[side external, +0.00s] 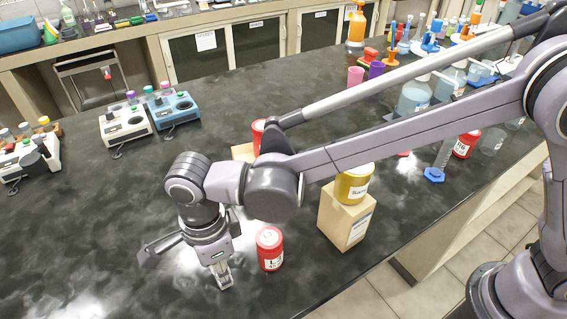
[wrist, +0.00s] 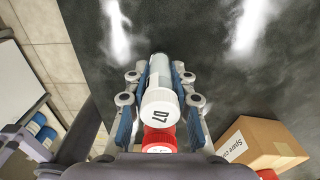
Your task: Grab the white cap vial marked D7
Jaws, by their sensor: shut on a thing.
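The vial (wrist: 160,70) has a clear or pale body and a white cap (wrist: 158,100) with the mark D7, which faces the wrist camera. My gripper (wrist: 160,85) is shut on the vial, with one blue-padded finger along each side of it. In the side external view my gripper (side external: 223,278) points down, low over the dark bench, to the left of a red jar. The vial is not clear in that view. I cannot tell whether its base touches the bench.
The red jar (side external: 270,249) stands close on the right of my gripper; a red lid (wrist: 160,140) shows just below the cap in the wrist view. A cardboard box (side external: 345,220) bears a yellow jar (side external: 354,184). The bench (side external: 90,230) is clear to the left.

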